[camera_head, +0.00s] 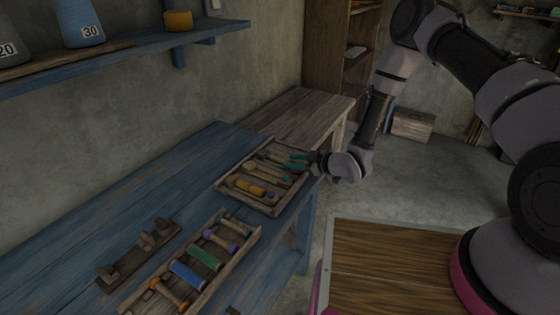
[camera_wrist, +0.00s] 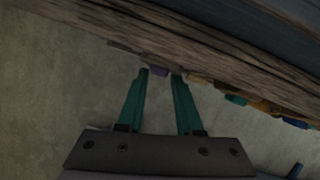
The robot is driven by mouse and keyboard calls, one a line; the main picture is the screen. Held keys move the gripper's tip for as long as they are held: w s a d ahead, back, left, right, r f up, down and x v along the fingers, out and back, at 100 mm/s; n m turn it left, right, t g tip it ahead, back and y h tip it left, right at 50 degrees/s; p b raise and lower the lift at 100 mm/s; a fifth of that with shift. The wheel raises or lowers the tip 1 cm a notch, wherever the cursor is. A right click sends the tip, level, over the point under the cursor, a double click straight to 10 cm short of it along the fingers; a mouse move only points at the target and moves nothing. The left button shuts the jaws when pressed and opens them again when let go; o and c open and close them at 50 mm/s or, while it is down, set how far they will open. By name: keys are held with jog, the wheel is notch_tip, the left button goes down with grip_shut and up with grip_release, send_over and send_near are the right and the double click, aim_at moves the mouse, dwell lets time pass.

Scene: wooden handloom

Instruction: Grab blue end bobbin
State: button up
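My gripper (camera_head: 296,160) is over the right edge of the far wooden tray (camera_head: 222,185). In the wrist view my two green fingers (camera_wrist: 160,73) are apart, with nothing clearly held between them. A yellow bobbin with a blue end (camera_head: 270,196) seems to lie at the near side of the far tray. In the near tray (camera_head: 240,252) lies a bobbin wound with blue (camera_head: 187,273), between a green bobbin (camera_head: 205,257) and an orange one (camera_head: 170,293). I cannot tell which is meant by the blue end bobbin.
Both trays stand on a blue wooden bench (camera_head: 95,238). A wooden rack with pegs (camera_head: 140,255) lies left of the near tray. A blue shelf (camera_head: 120,52) with cones hangs above. In the wrist view a wooden edge (camera_wrist: 140,30) crosses close beyond my fingers.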

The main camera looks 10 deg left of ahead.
aim_at(287, 161)
jog(key=shift+x, duration=0.9)
jog(key=shift+w+a+f, duration=0.25)
jog(key=shift+a+f, duration=0.05)
jog(key=shift+a, duration=0.2)
jog(key=shift+f, duration=0.1)
